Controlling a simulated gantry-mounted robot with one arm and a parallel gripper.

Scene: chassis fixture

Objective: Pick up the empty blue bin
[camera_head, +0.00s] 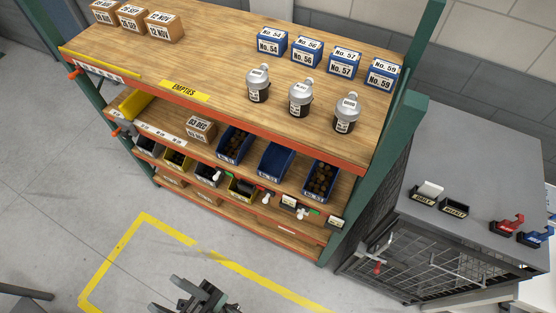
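Three blue bins stand in a row on the second shelf. The middle blue bin (275,161) shows a bare blue inside and looks empty. The left blue bin (235,143) and the right blue bin (320,179) hold dark brown round items. My gripper (192,284) is at the bottom edge of the view, over the floor in front of the rack and well apart from the bins. Its two dark fingers look spread with nothing between them. Its lower part is cut off by the frame edge.
The rack's top shelf (200,57) overhangs the bins and carries several boxes and three grey-lidged canisters (301,98). A green post (377,175) stands right of the bins. Small bins line the shelf below. A grey cabinet (470,150) is at right. Floor before the rack is clear.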

